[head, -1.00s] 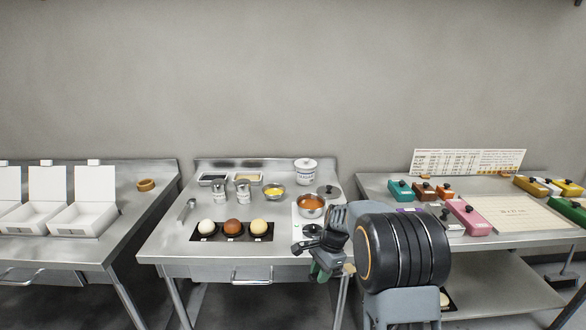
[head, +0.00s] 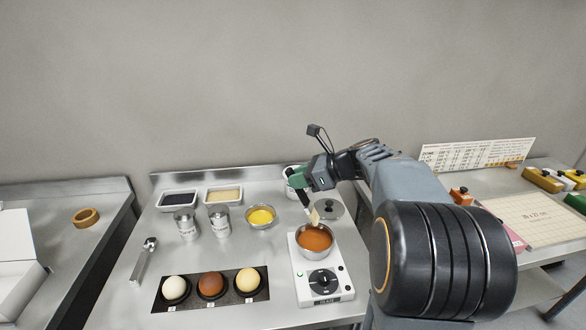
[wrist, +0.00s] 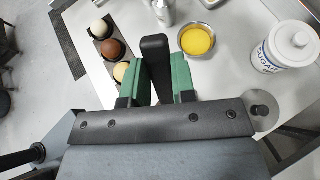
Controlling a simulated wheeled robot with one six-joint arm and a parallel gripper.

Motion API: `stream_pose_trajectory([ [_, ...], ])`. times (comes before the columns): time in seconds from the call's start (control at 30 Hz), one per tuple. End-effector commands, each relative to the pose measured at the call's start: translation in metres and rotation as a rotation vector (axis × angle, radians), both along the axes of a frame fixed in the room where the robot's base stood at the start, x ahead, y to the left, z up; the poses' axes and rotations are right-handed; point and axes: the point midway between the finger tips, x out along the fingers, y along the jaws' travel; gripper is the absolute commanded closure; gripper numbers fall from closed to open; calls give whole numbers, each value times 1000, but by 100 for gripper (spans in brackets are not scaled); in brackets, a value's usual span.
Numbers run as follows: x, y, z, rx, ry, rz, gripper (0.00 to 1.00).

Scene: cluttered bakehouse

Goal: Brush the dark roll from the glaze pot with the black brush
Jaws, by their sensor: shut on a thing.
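The dark roll (head: 211,284) is the brown middle one of three on a black tray (head: 240,297); it also shows in the wrist view (wrist: 113,48). The glaze pot (head: 316,251) holds orange-brown glaze and stands on a white hotplate (head: 321,288). My gripper (head: 299,181) has green fingers and is shut on the black brush (head: 307,205), above the pot. The brush points down, its pale bristles at the pot's back rim; I cannot tell whether they touch the glaze. In the wrist view the black handle (wrist: 154,60) stands between the fingers, and the pot is hidden.
A pale roll (head: 174,288) and a yellowish roll (head: 248,279) flank the dark one. A lid (head: 329,209) lies behind the pot.

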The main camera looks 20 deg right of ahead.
Motion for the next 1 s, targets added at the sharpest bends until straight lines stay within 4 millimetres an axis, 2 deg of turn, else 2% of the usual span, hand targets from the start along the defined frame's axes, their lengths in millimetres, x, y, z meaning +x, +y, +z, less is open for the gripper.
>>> stream_pose_trajectory([
  [0.17, 0, 0, -4, 6, -4, -4, 92],
  [0.37, 0, 0, -17, 4, -3, -3, 92],
  [1.0, 0, 0, -85, 4, -2, -3, 92],
])
